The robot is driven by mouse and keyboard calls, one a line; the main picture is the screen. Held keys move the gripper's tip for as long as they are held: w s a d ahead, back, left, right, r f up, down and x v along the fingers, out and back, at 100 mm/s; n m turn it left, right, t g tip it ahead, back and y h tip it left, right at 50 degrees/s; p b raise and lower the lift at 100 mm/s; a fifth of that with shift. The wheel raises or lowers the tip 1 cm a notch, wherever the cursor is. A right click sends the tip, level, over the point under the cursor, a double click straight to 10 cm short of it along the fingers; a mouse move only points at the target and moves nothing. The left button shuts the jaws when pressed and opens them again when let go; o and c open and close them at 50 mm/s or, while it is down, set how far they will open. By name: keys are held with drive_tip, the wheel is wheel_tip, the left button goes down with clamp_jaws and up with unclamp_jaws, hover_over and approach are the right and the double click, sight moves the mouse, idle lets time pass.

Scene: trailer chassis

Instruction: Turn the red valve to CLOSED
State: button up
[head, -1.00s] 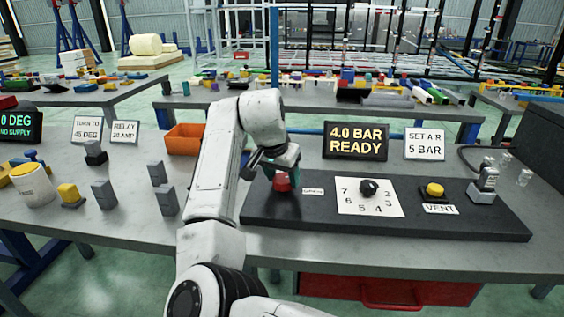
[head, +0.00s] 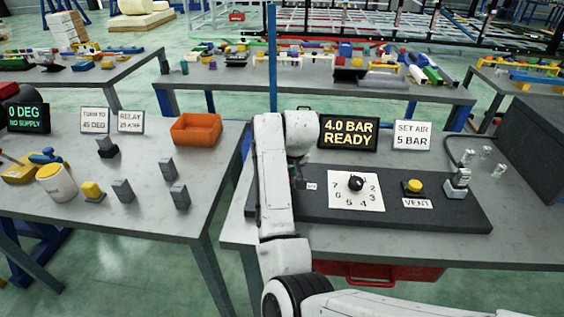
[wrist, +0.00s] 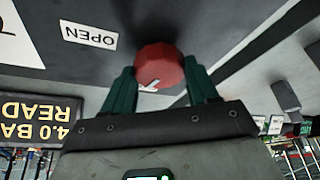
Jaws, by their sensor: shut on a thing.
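The red valve (wrist: 158,62) is a round knob in the wrist view, with a white pointer mark on its lower edge. The two green fingers of my gripper (wrist: 161,78) stand on either side of the knob and are shut on it. A white OPEN label (wrist: 90,35) lies on the dark panel beside the valve, upside down in that view. In the head view my arm hides the valve and the fingers. The label's small white plate (head: 312,186) shows just right of my arm. No CLOSED label is in view.
The dark panel (head: 450,218) also bears a numbered dial (head: 356,184), a yellow VENT button (head: 414,186) and a metal fitting (head: 459,181). Behind it stand a 4.0 BAR READY display (head: 349,134) and a SET AIR 5 BAR sign (head: 412,135). An orange bin (head: 196,129) sits on the left table.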

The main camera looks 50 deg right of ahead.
drive_tip(key=shift+n+y+p, duration=0.4)
drive_tip(key=shift+n+p, duration=0.7)
drive_tip(key=shift+p, duration=0.05)
drive_tip(key=shift+f, duration=0.1)
drive_tip(key=o, duration=1)
drive_tip(key=shift+o, duration=0.2)
drive_tip(key=v, duration=1.1)
drive_tip(key=shift+b, duration=0.35)
drive_tip(key=shift+s+d+f, duration=0.1)
drive_tip(key=shift+s+f, duration=0.05)
